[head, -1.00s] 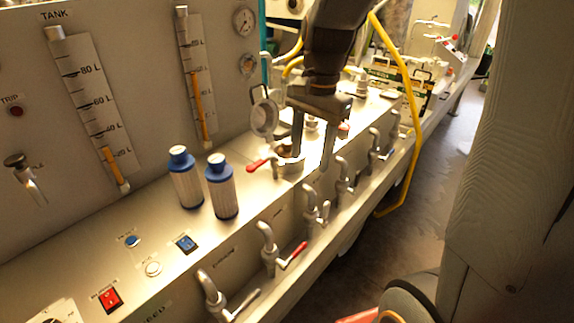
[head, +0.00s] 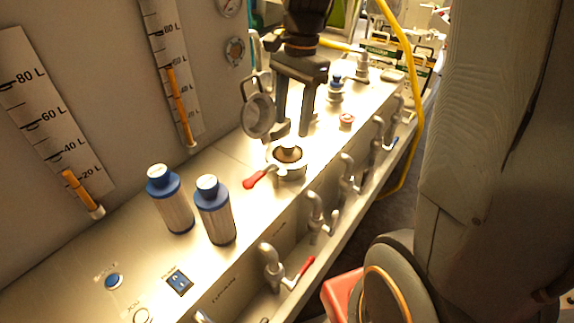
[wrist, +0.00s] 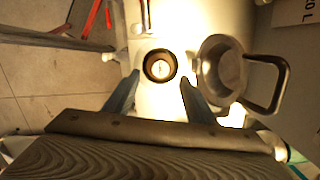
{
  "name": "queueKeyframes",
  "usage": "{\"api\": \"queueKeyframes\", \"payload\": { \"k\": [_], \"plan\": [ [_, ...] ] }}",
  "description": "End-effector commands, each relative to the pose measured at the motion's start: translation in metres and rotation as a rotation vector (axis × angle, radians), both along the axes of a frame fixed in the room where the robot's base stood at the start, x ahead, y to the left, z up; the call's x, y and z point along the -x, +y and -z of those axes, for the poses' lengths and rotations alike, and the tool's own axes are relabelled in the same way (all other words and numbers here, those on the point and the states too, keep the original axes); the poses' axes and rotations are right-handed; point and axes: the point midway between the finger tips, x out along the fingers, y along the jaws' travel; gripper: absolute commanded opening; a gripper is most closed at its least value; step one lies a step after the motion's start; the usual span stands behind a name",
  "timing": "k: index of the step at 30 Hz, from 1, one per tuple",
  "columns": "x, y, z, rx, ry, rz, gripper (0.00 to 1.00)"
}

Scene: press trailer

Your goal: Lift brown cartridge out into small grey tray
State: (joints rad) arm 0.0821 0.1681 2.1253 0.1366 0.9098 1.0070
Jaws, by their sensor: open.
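The brown cartridge (head: 288,154) sits in the round metal housing (head: 291,173) on the bench, its brown top showing at the mouth. In the wrist view the brown cartridge (wrist: 160,66) shows as a dark ring with a pale centre, between and just beyond my fingertips. My gripper (head: 293,131) is open and empty, pointing down above the housing. It also shows in the wrist view (wrist: 160,80), with a finger on each side of the mouth. I cannot make out the small grey tray with certainty.
The housing's round lid (head: 257,117) stands open beside my gripper. A red-handled lever (head: 256,179) is at the housing's left. Several taps (head: 317,212) line the front edge.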

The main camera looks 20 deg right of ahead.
Motion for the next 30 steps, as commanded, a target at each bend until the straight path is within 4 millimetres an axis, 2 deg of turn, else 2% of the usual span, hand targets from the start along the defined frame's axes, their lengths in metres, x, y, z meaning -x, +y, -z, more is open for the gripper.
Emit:
{"api": "queueKeyframes", "payload": {
  "k": [13, 23, 26, 30],
  "plan": [
    [0.003, 0.007, 0.049, 0.001, 0.002, 0.000, 0.51],
    [0.002, 0.007, 0.058, 0.001, -0.001, 0.002, 0.51],
    [0.002, 0.007, 0.057, 0.001, -0.001, 0.002, 0.37],
    [0.002, 0.007, 0.057, 0.001, -0.001, 0.002, 0.14]
  ]
}}
